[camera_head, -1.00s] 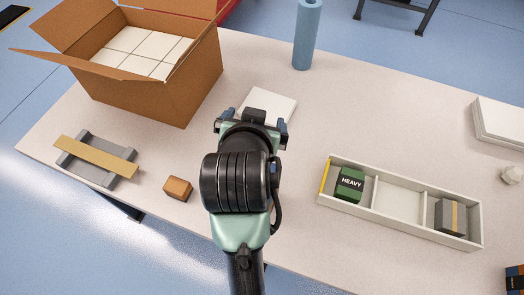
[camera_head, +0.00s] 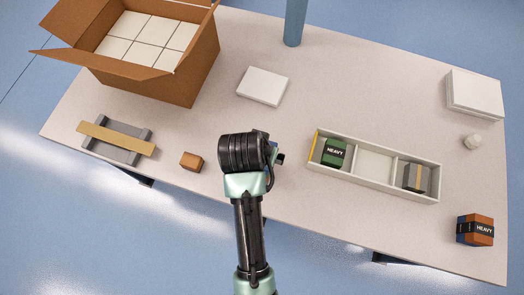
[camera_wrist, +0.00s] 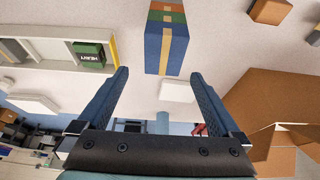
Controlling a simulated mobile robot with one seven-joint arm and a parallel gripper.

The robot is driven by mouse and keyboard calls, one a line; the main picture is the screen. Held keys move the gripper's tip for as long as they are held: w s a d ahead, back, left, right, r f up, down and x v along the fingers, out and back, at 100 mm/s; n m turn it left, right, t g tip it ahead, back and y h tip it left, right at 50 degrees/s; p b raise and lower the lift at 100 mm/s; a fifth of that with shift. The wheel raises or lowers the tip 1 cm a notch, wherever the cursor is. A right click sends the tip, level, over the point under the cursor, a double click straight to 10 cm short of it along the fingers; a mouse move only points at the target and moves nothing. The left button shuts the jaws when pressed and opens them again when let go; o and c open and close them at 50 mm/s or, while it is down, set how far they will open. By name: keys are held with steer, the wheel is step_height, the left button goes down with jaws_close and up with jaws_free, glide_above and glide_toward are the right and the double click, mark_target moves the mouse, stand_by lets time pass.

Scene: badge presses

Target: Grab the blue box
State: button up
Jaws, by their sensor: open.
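The blue box (camera_wrist: 166,48) shows in the wrist view as a mostly blue block with a tan stripe and green and orange bands at its far end. It lies just ahead of my gripper (camera_wrist: 159,74), in line with the gap between the fingers. The fingers are open, with nothing held.
A divided tray (camera_head: 375,163) holds a green HEAVY box (camera_head: 334,153) and a grey box (camera_head: 417,177). A brown block (camera_head: 191,161) and a grey stand (camera_head: 116,141) are left. An orange, blue and black HEAVY box (camera_head: 475,230) is right. An open carton (camera_head: 190,78) stands behind.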

steer(key=shift+x, duration=0.9)
steer(key=x, duration=0.2)
steer(key=p+x, duration=0.1)
steer(key=x, duration=0.1)
steer(key=shift+s+a+f, duration=0.15)
steer(key=shift+s+a, duration=0.1)
steer(key=shift+a, duration=0.1)
steer(key=shift+w+f, duration=0.25)
steer(key=shift+f, duration=0.4)
